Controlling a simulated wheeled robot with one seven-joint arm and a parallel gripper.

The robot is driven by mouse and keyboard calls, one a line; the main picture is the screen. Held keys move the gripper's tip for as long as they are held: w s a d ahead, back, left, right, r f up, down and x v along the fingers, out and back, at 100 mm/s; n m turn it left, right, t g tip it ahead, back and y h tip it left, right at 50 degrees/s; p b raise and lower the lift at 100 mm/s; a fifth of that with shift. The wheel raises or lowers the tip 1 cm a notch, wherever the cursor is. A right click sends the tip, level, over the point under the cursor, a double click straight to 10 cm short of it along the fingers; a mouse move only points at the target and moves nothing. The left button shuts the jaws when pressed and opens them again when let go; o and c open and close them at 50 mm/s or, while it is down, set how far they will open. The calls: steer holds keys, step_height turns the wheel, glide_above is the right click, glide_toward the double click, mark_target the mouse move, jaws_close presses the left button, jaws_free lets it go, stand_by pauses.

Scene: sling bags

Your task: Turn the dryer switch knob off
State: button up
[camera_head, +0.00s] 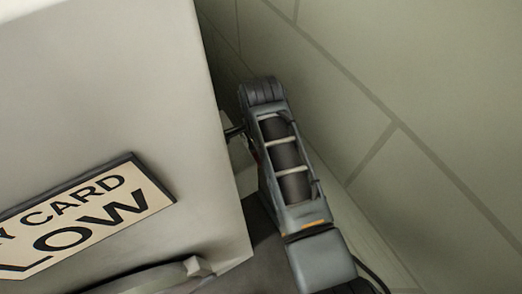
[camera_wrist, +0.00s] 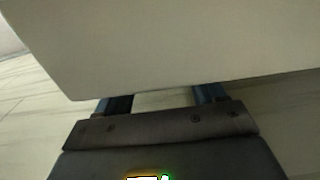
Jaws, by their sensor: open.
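The pale machine (camera_head: 120,80), which may be the dryer, fills the left of the head view. No switch knob can be made out in either view. My gripper (camera_wrist: 163,98) shows in the wrist view with its two dark fingers spread apart and nothing seen between them. A pale flat panel (camera_wrist: 170,45) lies right beyond the fingers, and its lower edge covers the fingertips. I cannot tell whether they touch it. In the head view my arm is close along the machine's right side and mostly hides the gripper.
A sign (camera_head: 85,220) reading "CARD" and "LOW" is on the machine's face. A rounded rim (camera_head: 140,277) shows below it. A tiled wall (camera_head: 430,80) stands to the right, leaving a narrow gap. Pale floor (camera_wrist: 25,100) shows beside the panel.

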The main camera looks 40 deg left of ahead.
steer(key=shift+f, duration=0.1)
steer(key=c, duration=1.1)
steer(key=shift+o, duration=0.2)
